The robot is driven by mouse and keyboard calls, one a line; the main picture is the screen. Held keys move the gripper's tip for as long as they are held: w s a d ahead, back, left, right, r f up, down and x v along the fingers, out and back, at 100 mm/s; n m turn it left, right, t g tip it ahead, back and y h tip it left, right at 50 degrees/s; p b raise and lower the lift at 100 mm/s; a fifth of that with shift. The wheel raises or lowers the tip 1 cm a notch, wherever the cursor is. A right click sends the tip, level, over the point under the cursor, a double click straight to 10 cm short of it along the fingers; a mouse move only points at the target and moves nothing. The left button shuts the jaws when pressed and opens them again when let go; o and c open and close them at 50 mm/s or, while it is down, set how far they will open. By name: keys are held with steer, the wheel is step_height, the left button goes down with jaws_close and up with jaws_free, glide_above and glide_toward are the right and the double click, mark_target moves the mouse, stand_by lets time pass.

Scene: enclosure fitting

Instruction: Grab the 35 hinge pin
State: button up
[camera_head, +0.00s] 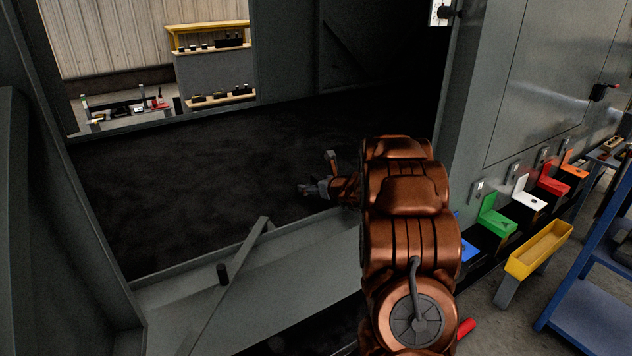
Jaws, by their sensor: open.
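My gripper (318,176) is at the end of my copper-coloured arm, a little left of the picture's middle. It is open, with its fingers pointing away to the left, over or inside the dark enclosure opening. I see nothing between its fingers. I cannot make out a hinge pin marked 35. My arm hides part of the enclosure's right side.
The grey enclosure frame (320,255) edges the dark floor (190,180). Green (496,216), white (528,199) and red (553,181) holders line the right panel, beside a yellow tray (540,249) and blue cart (590,312). A bench (215,75) with small parts stands at the back left.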

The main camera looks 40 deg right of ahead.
jaws_close()
stand_by(0.7)
